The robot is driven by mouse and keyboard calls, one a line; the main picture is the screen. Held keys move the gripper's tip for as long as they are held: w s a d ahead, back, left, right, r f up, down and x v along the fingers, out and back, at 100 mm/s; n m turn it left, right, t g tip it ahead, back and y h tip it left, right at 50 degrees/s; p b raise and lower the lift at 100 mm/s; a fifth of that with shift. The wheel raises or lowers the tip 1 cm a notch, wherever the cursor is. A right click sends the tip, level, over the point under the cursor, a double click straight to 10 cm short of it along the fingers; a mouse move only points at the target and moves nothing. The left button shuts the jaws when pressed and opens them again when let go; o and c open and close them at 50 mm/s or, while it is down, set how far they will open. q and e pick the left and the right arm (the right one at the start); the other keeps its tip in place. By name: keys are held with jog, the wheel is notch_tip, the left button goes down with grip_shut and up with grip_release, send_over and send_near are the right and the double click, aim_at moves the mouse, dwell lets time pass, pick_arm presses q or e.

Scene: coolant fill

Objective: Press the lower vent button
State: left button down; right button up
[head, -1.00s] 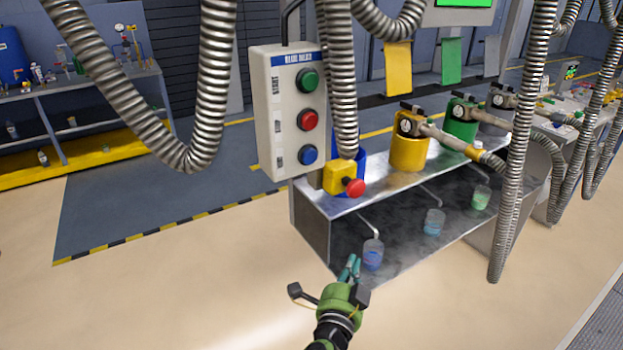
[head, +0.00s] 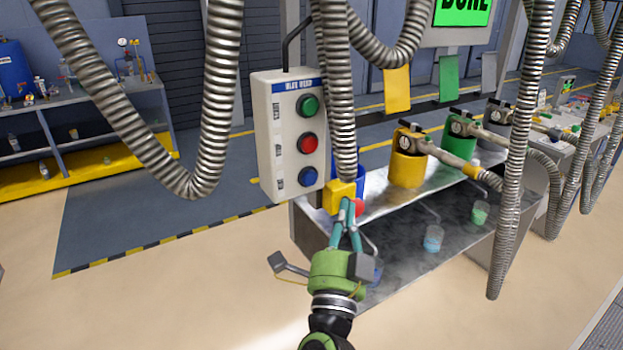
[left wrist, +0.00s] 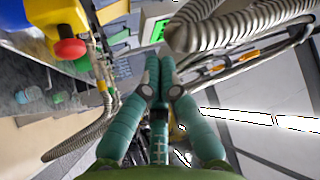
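A pale control box (head: 268,165) hangs at centre-left with a green button (head: 309,105) on top, a red button (head: 308,143) in the middle and a blue button (head: 308,177) lowest. Its label is too blurred to read surely. My left gripper (head: 348,203) is right of and below the blue button, apart from the box. Its fingertips are together and empty, also in the left wrist view (left wrist: 159,60). In the head view they overlap a yellow block with a red knob (head: 360,207); this knob also shows in the left wrist view (left wrist: 70,47). My right gripper is not in view.
Ribbed hoses (head: 221,95) hang left of and above the box; one (head: 335,90) passes close to its right side. A metal bench (head: 300,228) with yellow (head: 407,172) and green containers stands right. A green screen (head: 462,12) shows partly cut-off text. Floor is clear at lower left.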

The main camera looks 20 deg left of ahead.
aim_at(309, 178)
pick_arm(q)
jog(key=w+a, duration=0.5)
jog(key=a, duration=0.1)
jog(key=shift+a+p, duration=0.3)
jog(key=shift+p, duration=0.05)
jog(key=shift+w, duration=0.1)
dwell(1.2)
jog(key=shift+w+a, duration=0.2)
jog(key=shift+a, duration=0.1)
jog(key=shift+w+a+b, duration=0.3)
jog(key=shift+a, duration=0.1)
dwell(0.8)
dwell(0.3)
jog(key=shift+s+d, duration=0.55)
jog(key=shift+d, duration=0.2)
